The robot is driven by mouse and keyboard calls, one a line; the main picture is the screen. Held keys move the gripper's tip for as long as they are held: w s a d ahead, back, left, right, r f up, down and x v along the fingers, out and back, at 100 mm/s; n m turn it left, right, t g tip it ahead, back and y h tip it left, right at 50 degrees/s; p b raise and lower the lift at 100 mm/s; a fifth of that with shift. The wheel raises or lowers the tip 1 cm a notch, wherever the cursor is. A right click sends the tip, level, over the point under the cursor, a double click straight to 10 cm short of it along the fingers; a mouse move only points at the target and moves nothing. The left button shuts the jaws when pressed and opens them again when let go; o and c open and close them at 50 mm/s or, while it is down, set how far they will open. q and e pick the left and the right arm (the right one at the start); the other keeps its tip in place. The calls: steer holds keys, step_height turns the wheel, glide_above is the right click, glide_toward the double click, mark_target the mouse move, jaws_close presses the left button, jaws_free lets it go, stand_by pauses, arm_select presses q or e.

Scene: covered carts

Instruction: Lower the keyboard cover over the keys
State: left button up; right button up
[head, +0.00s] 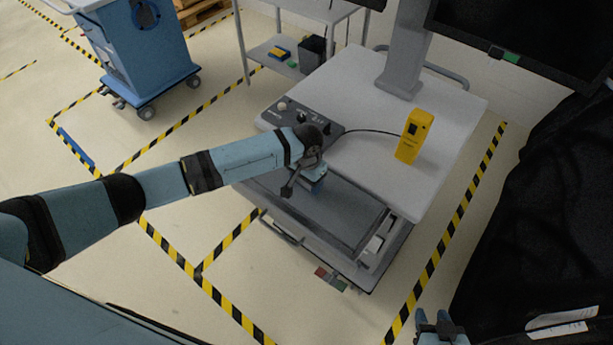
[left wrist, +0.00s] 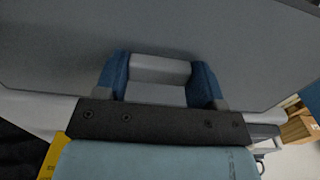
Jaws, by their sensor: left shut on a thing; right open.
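The keyboard cover (head: 345,212) is a dark grey panel at the front of the white cart top (head: 455,105). In the left wrist view the grey panel (left wrist: 60,50) fills most of the picture. My left gripper (head: 305,187) is at the cover, its blue fingers (left wrist: 160,85) shut on a light grey grip part (left wrist: 160,69) of it. The keys are not in sight. I cannot tell the cover's exact tilt. My right gripper (head: 438,328) is at the bottom edge of the head view, open and away from the cart.
A yellow device (head: 413,137) stands on the cart top, cabled to a dark control box (head: 300,117). A monitor (head: 530,40) hangs at the upper right on a grey column (head: 404,55). A blue cart (head: 143,50) stands back left. Striped tape marks the open floor.

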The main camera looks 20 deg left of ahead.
mark_target(306, 188)
arm_select(q)
steer(key=shift+f, duration=0.45)
steer(key=shift+f+b, duration=2.35)
steer(key=shift+b, duration=0.2)
steer(key=shift+w+d+r, duration=0.1)
steer(key=shift+w, duration=0.05)
steer(key=shift+w+d, duration=0.15)
steer(key=shift+w, duration=0.3)
steer(key=shift+w+d, duration=0.2)
steer(key=shift+w, duration=0.4)
steer(key=shift+w+d, duration=0.2)
steer(key=shift+w, duration=0.35)
steer(key=shift+f+b, duration=0.4)
steer(key=shift+f, duration=0.5)
